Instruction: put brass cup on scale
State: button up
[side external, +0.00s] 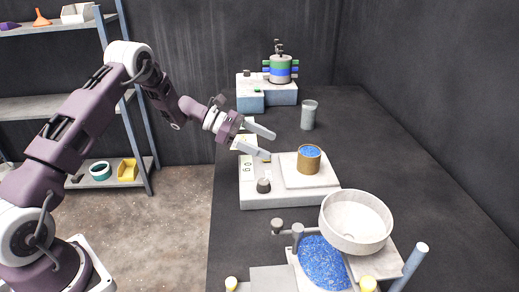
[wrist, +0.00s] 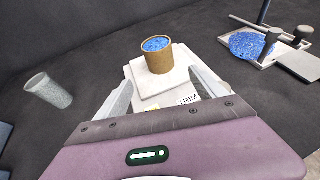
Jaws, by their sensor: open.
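The brass cup (side external: 309,160) is filled with blue granules and stands upright on the plate of the white scale (side external: 262,200). In the wrist view the brass cup (wrist: 157,57) stands on the scale's plate (wrist: 147,91), ahead of my gripper. My gripper (side external: 270,145) is open and empty, to the left of the cup in the side view and apart from it. In the wrist view my gripper's fingers (wrist: 158,95) are spread wide with the scale between and beyond them. Part of the scale's front is hidden by my gripper there.
A grey cup (side external: 309,115) stands behind the scale. A screen machine with a white bowl (side external: 356,221) and a tray of blue granules (side external: 322,263) is in front. A sieve stack (side external: 280,69) stands at the back. The dark table (side external: 390,150) is clear to the right.

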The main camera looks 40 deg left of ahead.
jog(key=s+d+r+m+g+y, duration=0.25)
jog(key=s+d+r+m, duration=0.25)
jog(key=s+r+m, duration=0.35)
jog(key=s+d+r+m+g+y, duration=0.25)
jog(key=s+d+r+m, duration=0.25)
jog(key=s+r, duration=0.55)
jog(key=s+a+m+t+y, duration=0.1)
jog(key=s+a+m+y, duration=0.1)
jog(key=s, duration=0.5)
jog(key=s+a+f+m+t+y, duration=0.1)
jog(key=s+a+m+y, duration=0.1)
jog(key=s+m, duration=0.3)
jog(key=s+a+f+m+t+y, duration=0.1)
jog(key=s+a+m+y, duration=0.1)
jog(key=s, duration=0.7)
jog(key=shift+s+m+t+y, duration=0.3)
jog(key=shift+s+m+t, duration=0.1)
jog(key=shift+m, duration=0.35)
